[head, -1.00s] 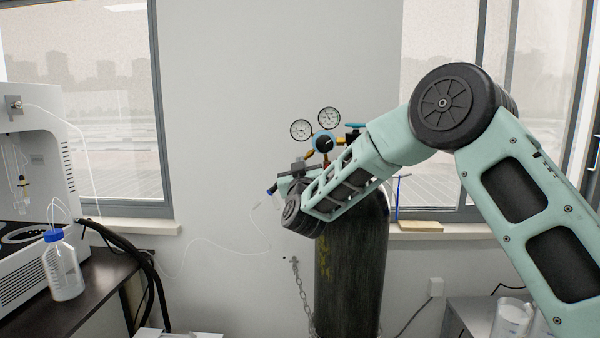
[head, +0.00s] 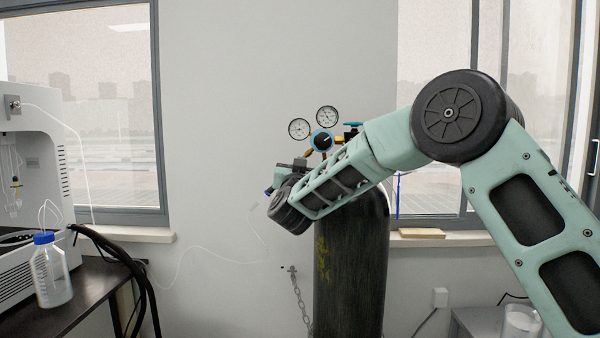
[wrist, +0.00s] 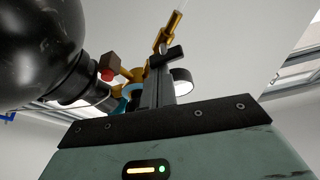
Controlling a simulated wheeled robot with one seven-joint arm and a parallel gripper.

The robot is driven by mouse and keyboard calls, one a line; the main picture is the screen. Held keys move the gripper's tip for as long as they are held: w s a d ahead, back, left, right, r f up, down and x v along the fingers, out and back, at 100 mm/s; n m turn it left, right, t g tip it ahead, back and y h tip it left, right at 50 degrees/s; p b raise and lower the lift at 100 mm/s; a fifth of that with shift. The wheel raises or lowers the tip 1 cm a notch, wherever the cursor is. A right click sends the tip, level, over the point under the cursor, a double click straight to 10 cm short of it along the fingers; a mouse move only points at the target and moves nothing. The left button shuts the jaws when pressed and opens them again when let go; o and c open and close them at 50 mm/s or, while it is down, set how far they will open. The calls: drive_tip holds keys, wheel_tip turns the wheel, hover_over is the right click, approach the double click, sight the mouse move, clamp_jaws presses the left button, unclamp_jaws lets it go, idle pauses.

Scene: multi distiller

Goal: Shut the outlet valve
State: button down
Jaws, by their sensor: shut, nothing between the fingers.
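The pressure regulator (head: 322,141), with a blue body and two round gauges (head: 299,128), sits on top of the dark gas cylinder (head: 345,270). A small blue tip (head: 268,191) shows just left of my wrist; I cannot tell if it belongs to the outlet valve. In the wrist view, brass fittings (wrist: 167,34) rise behind my gripper (wrist: 164,58), whose dark fingers are together with nothing between them. A red-brown part (wrist: 108,74) and a teal-blue part (wrist: 130,98) lie left of the fingers. My wrist hides most of the outlet side in the head view.
A teal handle (head: 353,125) is at the regulator's right. The cylinder's dark rounded top (wrist: 45,45) fills the wrist view's upper left. A chain (head: 299,297) hangs left of the cylinder. A bottle (head: 50,275) and white instrument (head: 35,170) stand far left.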

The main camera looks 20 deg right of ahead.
drive_tip(key=m+h+b, duration=0.1)
drive_tip(key=m+b, duration=0.1)
drive_tip(key=m+g+h+b, duration=0.1)
drive_tip(key=m+b, duration=0.1)
drive_tip(key=m, duration=0.1)
drive_tip(key=shift+f, duration=0.4)
drive_tip(key=shift+d+f+m+g+h+b, duration=0.1)
drive_tip(key=shift+m+g+h+b, duration=0.35)
drive_tip(key=shift+m, duration=0.75)
drive_tip(key=shift+f+m+g+h+b, duration=0.15)
drive_tip(key=shift+m+g+b, duration=0.4)
drive_tip(key=shift+m+b, duration=0.55)
drive_tip(key=shift+r+m, duration=0.15)
drive_tip(key=shift+m, duration=0.15)
